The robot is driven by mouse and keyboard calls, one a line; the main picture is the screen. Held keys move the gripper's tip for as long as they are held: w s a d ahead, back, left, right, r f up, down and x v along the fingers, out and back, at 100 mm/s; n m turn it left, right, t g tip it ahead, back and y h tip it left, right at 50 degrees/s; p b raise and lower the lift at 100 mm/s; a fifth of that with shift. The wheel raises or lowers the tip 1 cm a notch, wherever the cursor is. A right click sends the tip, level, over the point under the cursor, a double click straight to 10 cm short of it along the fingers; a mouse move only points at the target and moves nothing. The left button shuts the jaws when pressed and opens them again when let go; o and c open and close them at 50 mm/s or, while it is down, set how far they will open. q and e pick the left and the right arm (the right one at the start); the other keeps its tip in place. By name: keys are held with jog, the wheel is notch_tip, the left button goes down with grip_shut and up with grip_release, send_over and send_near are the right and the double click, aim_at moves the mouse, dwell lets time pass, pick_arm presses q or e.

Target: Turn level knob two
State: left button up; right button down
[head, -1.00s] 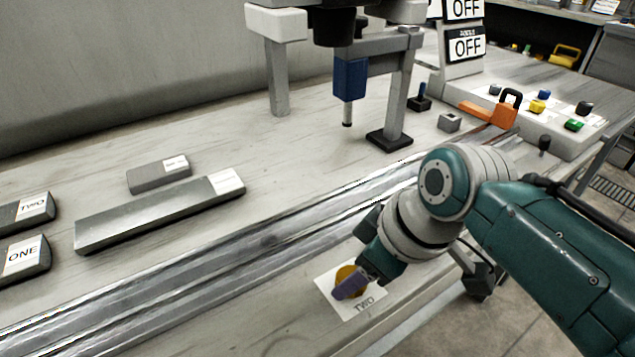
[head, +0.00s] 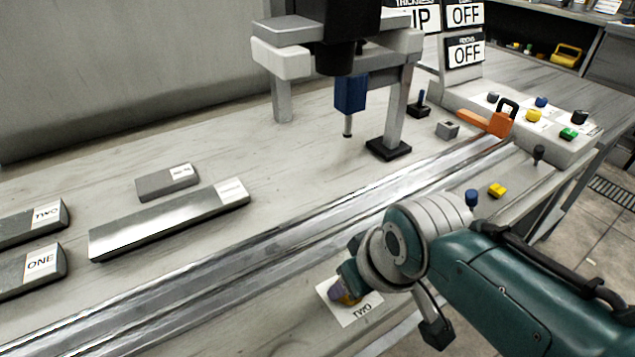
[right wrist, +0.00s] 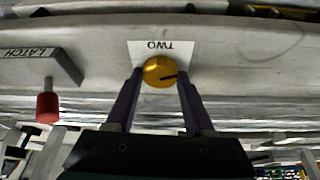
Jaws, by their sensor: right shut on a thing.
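Level knob two is a round yellow knob (right wrist: 160,72) with a dark pointer line, on a white plate marked TWO (right wrist: 150,47). In the right wrist view it lies between the purple fingers of my right gripper (right wrist: 159,82), one on each side, and the gripper is shut on it. In the head view the knob (head: 350,299) is mostly hidden behind the purple fingers (head: 338,289) and the wrist, and its plate (head: 358,312) shows at the bench's front edge. My left gripper is in neither view.
A metal rail (head: 260,247) runs along the bench behind the knob. Grey blocks marked ONE (head: 30,285) and TWO (head: 25,238) lie at left. A press frame (head: 395,105) stands behind. A red-tipped lever (right wrist: 47,105) and a LATCH block (right wrist: 40,68) show in the wrist view.

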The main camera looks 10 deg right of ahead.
jog(key=shift+c, duration=1.4)
grip_release()
jog(key=a+p+v, duration=0.1)
jog(key=p+v, duration=0.4)
jog(key=v, duration=0.4)
jog(key=shift+s+d+r+p, duration=0.15)
jog(key=shift+d+r+p, duration=0.15)
jog(key=shift+d+r, duration=0.15)
jog(key=shift+d, duration=0.1)
